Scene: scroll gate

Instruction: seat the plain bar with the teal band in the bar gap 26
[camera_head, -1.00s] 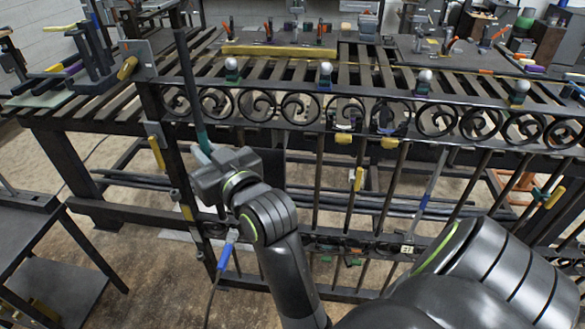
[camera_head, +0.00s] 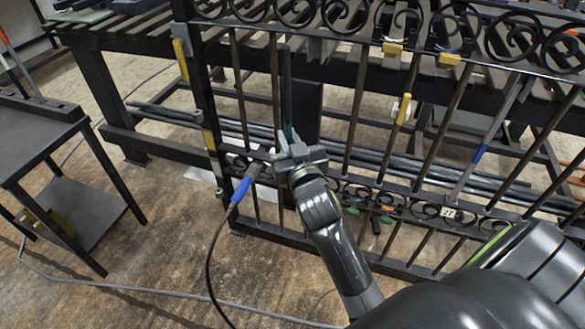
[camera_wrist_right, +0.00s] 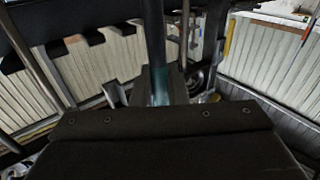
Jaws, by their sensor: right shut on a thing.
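My right gripper (camera_head: 293,156) is shut on the plain dark bar (camera_head: 286,85) with the teal band (camera_head: 289,132). The bar stands nearly upright above the jaws, its top end just below the gate's upper scroll rail. In the right wrist view the bar (camera_wrist_right: 154,35) rises from the jaws, with the teal band (camera_wrist_right: 158,88) close to them. The black gate (camera_head: 350,48) has upright bars between an upper and a lower scroll rail. A small white number tag (camera_head: 448,213) sits on the lower rail; its number is not clear. I cannot tell which gap is 26. My left gripper is not in view.
A blue-handled tool (camera_head: 242,190) with a cable is at the gate's lower left. A bar with a blue band (camera_head: 479,154) leans at right.

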